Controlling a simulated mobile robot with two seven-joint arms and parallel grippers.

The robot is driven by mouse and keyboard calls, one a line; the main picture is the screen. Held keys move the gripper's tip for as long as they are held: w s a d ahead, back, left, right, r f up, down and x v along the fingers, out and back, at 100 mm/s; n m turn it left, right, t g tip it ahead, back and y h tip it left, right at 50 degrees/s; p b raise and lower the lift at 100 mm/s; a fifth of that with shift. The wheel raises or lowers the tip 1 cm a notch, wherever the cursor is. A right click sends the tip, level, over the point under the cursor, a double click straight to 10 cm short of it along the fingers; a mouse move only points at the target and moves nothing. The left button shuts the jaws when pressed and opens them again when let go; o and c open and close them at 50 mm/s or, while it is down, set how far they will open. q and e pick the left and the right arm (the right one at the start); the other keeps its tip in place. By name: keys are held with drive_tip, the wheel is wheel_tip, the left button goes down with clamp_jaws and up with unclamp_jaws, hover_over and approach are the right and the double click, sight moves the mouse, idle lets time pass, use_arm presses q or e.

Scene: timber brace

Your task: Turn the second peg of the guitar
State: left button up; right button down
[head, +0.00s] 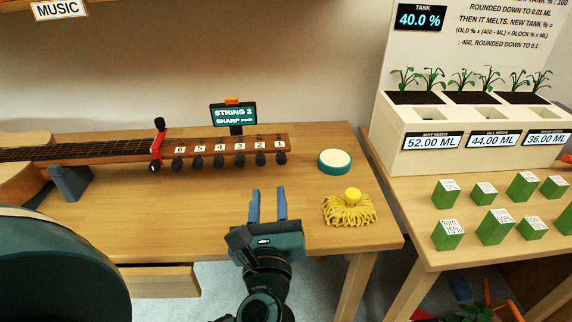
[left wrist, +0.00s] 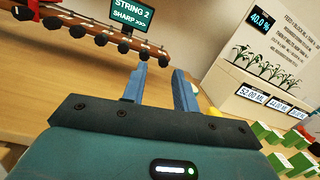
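The guitar (head: 85,151) lies along the back of the wooden table, its headstock to the right. The second peg (head: 260,160) is next to the rightmost one; pegs also show in the left wrist view (left wrist: 144,54). A tuner display (head: 234,115) behind the headstock reads "STRING 2 SHARP >>>". My left gripper (head: 268,204) is open and empty, its blue fingers pointing toward the pegs, short of them and apart from them. My right gripper is not in view.
A red capo-like clamp (head: 157,145) sits on the neck and a blue-grey support (head: 70,183) holds it. Right of the headstock are a round teal-rimmed pad (head: 334,161) and a yellow mop-like brush (head: 350,208). Green blocks (head: 448,234) and a planter (head: 425,155) occupy the right table.

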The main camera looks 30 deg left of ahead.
sight(261, 164)
use_arm(q)
drive_tip(key=shift+n+g, duration=0.9)
drive_tip(key=x, duration=0.4)
drive_tip(key=f+x, duration=0.1)
drive_tip(key=x, duration=0.4)
drive_tip(key=a+f+x, duration=0.1)
drive_tip(key=x, duration=0.3)
drive_tip(key=shift+s+a, duration=0.15)
drive_tip(key=shift+s, duration=0.1)
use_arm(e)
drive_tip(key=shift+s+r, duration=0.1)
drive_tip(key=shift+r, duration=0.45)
use_arm(q)
clamp_jaws()
drive_tip(key=shift+p, duration=0.3)
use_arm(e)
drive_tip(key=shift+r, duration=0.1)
